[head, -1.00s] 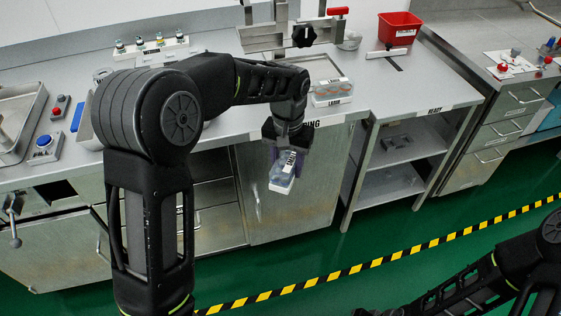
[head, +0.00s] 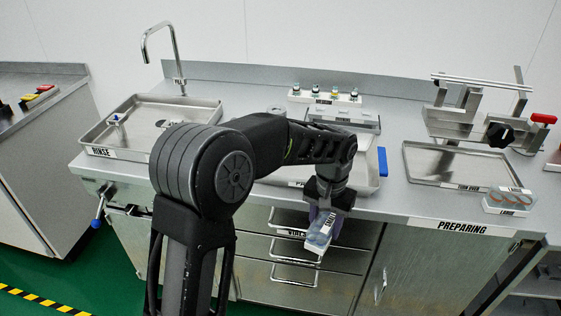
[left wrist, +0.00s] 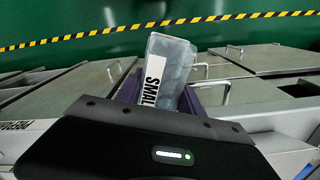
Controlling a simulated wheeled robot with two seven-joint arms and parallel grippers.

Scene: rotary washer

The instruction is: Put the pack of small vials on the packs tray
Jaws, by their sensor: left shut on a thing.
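The pack of small vials (head: 319,232) is a clear box with a white label; in the left wrist view (left wrist: 172,62) the label's visible part reads "SMAL". My left gripper (head: 325,208) points down and is shut on the pack, in front of the counter's front edge before the drawers. The pack hangs tilted in the air. A shallow light tray (head: 369,184) lies on the counter behind my left forearm. Its front label starts with "P", the rest hidden, so I cannot be sure it is the packs tray. My right gripper is out of view.
A metal tray labelled RINSE (head: 95,137) lies under a tap at the left. Another metal tray (head: 423,160) lies to the right, near a clamp-like stand (head: 490,130). A clear pack (head: 508,205) sits by the counter's front edge. A vial rack (head: 325,98) stands at the back.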

